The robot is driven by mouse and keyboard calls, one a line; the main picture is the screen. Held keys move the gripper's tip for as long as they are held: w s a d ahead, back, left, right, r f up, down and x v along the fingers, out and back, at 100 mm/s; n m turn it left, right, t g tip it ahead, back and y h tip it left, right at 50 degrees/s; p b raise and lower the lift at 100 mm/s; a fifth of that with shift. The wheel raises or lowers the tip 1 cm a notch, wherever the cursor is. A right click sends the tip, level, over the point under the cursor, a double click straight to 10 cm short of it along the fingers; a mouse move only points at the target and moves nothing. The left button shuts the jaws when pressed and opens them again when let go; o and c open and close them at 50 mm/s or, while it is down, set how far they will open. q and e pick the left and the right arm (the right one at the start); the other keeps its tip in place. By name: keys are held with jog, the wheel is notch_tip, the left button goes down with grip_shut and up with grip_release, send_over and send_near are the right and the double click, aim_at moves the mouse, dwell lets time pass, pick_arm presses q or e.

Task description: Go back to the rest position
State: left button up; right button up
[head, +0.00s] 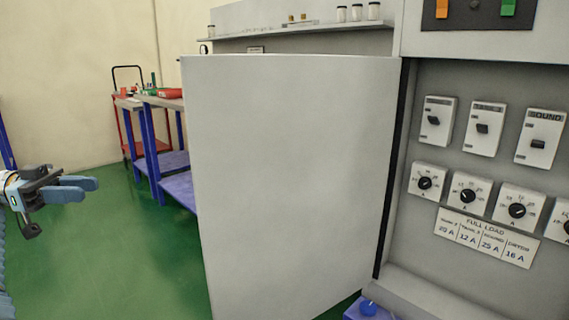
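My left gripper (80,189) is at the left edge of the head view, its arm coming in from the left. Its two blue fingers point right and stand a little apart, with nothing seen between them. It hangs in free space over the green floor, well clear of the panel door. My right gripper is not in view. A large grey cabinet door (290,180) stands open in the middle and hides much of what is behind it.
The grey control panel (440,230) with switches and dials fills the right side. Workbenches with blue legs (158,150) and a red trolley (128,130) stand behind left. Jars (356,12) sit on a shelf. A blue piece (368,308) shows at the bottom. Green floor (120,250) lies clear at left.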

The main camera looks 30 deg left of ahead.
pick_arm(q)
jog(key=w+d+r+n+y, duration=0.25)
jog(key=w+d+r, duration=0.35)
jog(key=d+r, duration=0.45)
jog(key=w+d+r+y, duration=0.2)
jog(key=w+d+y, duration=0.2)
jog(key=w+d, duration=0.75)
jog(key=w+d+f+n+g+y, duration=0.2)
jog(key=w+d+f+n+y, duration=0.2)
jog(key=w+d+f, duration=1.25)
jog(key=d+f+n+g+y, duration=0.1)
jog(key=d+f+g, duration=0.15)
jog(key=f, duration=1.55)
jog(key=d+f+n+g+y, duration=0.1)
jog(key=d+f, duration=0.3)
jog(key=f, duration=1.4)
jog(key=s+d+f+n+g+h, duration=0.1)
jog(key=s+d+f+n+g, duration=0.1)
jog(key=s+f, duration=0.8)
jog(key=s+d+f+n+g+h+p, duration=0.1)
jog(key=s+d+f+n+g, duration=0.1)
jog(key=s+f, duration=0.9)
jog(key=shift+s+d+f, duration=0.25)
jog(key=shift+s+d, duration=0.1)
jog(key=shift+s, duration=0.8)
